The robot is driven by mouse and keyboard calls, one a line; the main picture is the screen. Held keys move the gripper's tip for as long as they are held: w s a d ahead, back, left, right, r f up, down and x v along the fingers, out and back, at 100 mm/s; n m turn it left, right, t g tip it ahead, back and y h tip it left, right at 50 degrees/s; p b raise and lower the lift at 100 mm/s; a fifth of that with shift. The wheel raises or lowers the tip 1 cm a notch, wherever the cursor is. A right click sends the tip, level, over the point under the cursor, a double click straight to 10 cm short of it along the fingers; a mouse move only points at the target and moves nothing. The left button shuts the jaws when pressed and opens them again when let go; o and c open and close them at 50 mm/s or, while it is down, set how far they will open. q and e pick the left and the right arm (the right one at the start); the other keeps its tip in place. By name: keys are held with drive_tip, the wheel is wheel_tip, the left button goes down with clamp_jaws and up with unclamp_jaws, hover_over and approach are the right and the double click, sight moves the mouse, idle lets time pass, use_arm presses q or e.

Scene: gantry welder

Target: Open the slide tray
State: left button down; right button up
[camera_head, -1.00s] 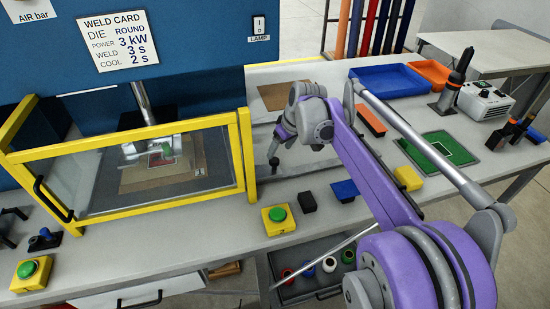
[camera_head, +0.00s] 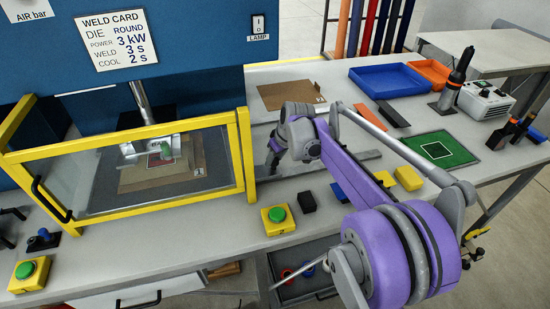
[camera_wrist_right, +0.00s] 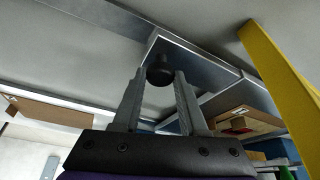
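The slide tray (camera_wrist_right: 215,58) shows in the right wrist view as a grey metal plate with a raised edge. A round black knob (camera_wrist_right: 160,70) is close to its corner. My right gripper (camera_wrist_right: 160,78) is open, its two fingers apart with the knob between or just beyond the tips; contact cannot be told. In the head view my right gripper (camera_head: 272,160) is low beside the right post of the yellow frame (camera_head: 243,155), and my arm partly hides the knob area. Inside the frame a brown board (camera_head: 165,175) lies on a dark plate. My left gripper is not in view.
A green-button box (camera_head: 277,219) and black block (camera_head: 307,202) stand at the front edge. A brown cardboard piece (camera_head: 285,95) lies behind my gripper. Blue (camera_head: 391,79) and orange trays are at back right. A grey rail (camera_head: 345,160) runs right along the bench.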

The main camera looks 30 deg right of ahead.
clamp_jaws()
idle(1.0)
